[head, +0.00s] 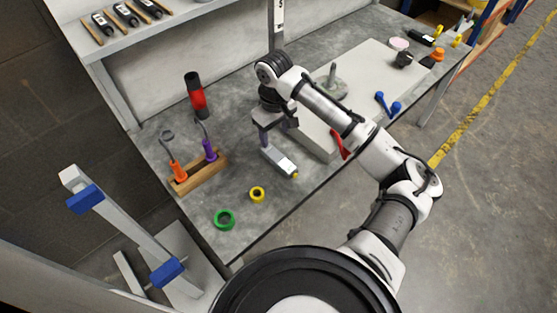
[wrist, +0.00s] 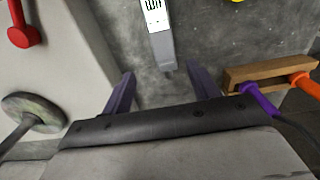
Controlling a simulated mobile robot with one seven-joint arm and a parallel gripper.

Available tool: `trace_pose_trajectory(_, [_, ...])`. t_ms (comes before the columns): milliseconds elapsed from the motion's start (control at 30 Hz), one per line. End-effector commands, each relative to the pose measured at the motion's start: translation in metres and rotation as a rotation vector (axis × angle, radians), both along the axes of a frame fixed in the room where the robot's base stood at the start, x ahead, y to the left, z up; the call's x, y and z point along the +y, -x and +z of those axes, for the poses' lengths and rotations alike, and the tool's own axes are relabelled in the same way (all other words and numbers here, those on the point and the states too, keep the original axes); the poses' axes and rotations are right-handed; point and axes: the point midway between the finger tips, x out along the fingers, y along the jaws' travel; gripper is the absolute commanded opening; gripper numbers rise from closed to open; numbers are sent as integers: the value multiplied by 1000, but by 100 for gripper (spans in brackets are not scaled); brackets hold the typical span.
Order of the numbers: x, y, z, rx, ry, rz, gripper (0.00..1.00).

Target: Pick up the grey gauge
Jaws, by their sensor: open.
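The grey gauge appears to be the slim grey bar with a white label (head: 280,161) lying on the grey workbench in the head view. It also shows in the wrist view (wrist: 161,50), where its white label carries a barcode. My gripper (head: 275,134) is above the bench at the grey end of the bar. In the wrist view my gripper (wrist: 160,72) has its two dark fingers apart with nothing between them. The bar's near end lies just ahead of the gap, roughly centred on it. The exact height of the fingers above it is unclear.
A wooden rack (head: 205,174) holds orange- and purple-handled tools. A red-black cylinder (head: 196,97) stands behind it. Yellow (head: 257,194) and green (head: 224,219) rings lie near the front edge. A pale slab (head: 385,75) with a round-based post (head: 331,84) lies to the right.

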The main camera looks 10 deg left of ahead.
Motion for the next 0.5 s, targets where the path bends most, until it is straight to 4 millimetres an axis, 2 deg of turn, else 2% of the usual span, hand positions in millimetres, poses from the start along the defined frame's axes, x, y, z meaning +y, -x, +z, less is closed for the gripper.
trace_pose_trajectory(100, [0,0,-21,1,1,0,60])
trace_pose_trajectory(367, [2,1,-41,-1,-2,2,60])
trace_pose_trajectory(500, [4,4,-61,-2,0,1,60])
